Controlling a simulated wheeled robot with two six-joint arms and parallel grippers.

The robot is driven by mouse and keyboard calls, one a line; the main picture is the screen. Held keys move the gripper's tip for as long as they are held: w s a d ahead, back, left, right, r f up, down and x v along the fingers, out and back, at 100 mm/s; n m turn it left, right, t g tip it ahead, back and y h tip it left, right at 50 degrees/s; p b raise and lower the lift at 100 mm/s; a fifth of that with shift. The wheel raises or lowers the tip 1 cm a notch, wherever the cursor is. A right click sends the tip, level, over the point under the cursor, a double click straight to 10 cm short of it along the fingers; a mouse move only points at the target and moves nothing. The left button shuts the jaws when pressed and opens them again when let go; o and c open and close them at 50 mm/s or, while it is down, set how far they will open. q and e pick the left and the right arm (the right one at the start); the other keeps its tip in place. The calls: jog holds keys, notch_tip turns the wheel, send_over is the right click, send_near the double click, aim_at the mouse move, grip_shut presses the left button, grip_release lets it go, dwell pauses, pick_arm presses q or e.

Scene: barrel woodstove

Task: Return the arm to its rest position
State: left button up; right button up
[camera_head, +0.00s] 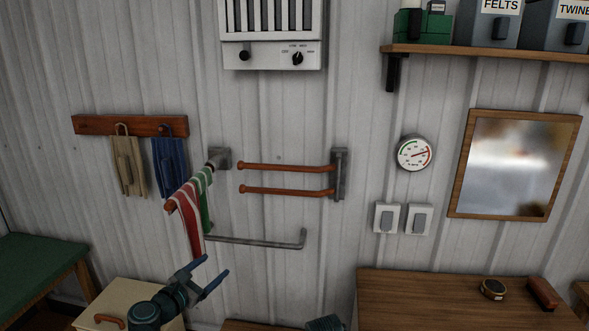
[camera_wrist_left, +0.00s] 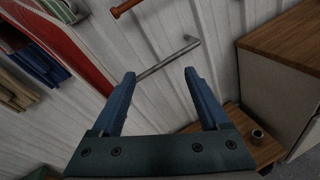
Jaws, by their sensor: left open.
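My left gripper (camera_head: 216,264) is open and empty, low at the left of the head view, with its blue fingers spread apart. In the left wrist view its fingers (camera_wrist_left: 160,73) are apart with nothing between them. A red, white and green striped towel (camera_head: 187,222) hangs over one arm of the wall rack, above and left of the gripper, apart from it. The grey metal bar (camera_head: 255,242) of the rack runs above and right of the fingers; it also shows beyond the fingertips in the left wrist view (camera_wrist_left: 168,58). My right gripper is in neither view.
A cream cabinet (camera_head: 125,294) stands low left. A wooden-topped counter (camera_head: 440,300) stands at right. Tan and blue gloves (camera_head: 127,165) (camera_head: 168,167) hang from a wooden rail (camera_head: 90,125).

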pick_arm(q)
jog(key=s+d+f+m+g+h, duration=0.1)
jog(key=s+d+f+m+g, duration=0.25)
jog(key=d+m, duration=0.3)
jog(key=s+d+f+m+g, duration=0.2)
jog(key=d+f+m+g, duration=0.1)
jog(key=d+f+m, duration=0.3)
jog(key=s+d+f+m+g+h, duration=0.1)
jog(key=s+d+f+m+g, duration=0.3)
jog(key=d, duration=0.3)
jog(key=s+f+m+g+y, duration=0.5)
jog(key=s+m+y, duration=0.4)
jog(key=m, duration=0.6)
jog(key=shift+s+f, duration=0.2)
jog(key=shift+s, duration=1)
